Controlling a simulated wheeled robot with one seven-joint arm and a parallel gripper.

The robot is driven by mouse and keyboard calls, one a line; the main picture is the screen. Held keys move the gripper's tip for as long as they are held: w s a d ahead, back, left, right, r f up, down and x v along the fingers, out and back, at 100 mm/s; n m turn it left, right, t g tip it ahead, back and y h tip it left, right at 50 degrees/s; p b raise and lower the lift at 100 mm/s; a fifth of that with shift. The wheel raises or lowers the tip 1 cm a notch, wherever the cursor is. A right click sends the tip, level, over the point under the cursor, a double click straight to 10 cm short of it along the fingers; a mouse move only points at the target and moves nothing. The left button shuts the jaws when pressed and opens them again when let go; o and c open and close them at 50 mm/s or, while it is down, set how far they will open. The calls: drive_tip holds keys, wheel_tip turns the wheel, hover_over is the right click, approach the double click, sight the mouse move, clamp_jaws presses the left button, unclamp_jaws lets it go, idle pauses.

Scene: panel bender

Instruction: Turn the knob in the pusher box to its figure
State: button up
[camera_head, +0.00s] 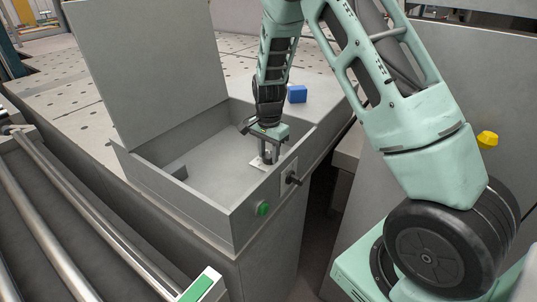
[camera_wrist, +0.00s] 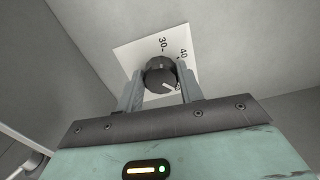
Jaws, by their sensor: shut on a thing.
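The pusher box (camera_head: 232,222) stands open with its lid (camera_head: 150,65) raised at the back left. My gripper (camera_head: 267,157) reaches down into the box near its right wall, over a small white plate (camera_head: 256,164). In the wrist view the black knob (camera_wrist: 159,70) sits on the white dial plate (camera_wrist: 128,55), between the two fingers of my gripper (camera_wrist: 161,82), which are shut on it. The figures 30 and 40 show on the plate. A white mark on the knob faces the lower right of that view, near the right finger. Other figures are hidden.
A blue block (camera_head: 297,94) lies on the perforated table (camera_head: 225,43) behind. Rollers (camera_head: 60,205) run along the left. A yellow knob (camera_head: 487,139) is at the right.

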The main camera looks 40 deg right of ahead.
drive_tip(key=n+b, duration=0.1)
drive_tip(key=n, duration=0.2)
drive_tip(key=shift+n, duration=0.4)
drive_tip(key=n, duration=0.3)
drive_tip(key=shift+n+b, duration=0.3)
drive_tip(key=shift+b, duration=0.1)
drive_tip(key=n, duration=0.6)
drive_tip(key=shift+s+d+b, duration=0.1)
drive_tip(key=shift+d+b, duration=0.1)
drive_tip(key=shift+b, duration=0.15)
drive_tip(key=n, duration=0.4)
drive_tip(key=shift+n, duration=0.4)
drive_tip(key=n+p, duration=0.1)
drive_tip(key=n, duration=0.4)
drive_tip(key=shift+d, duration=0.1)
drive_tip(key=o, duration=1)
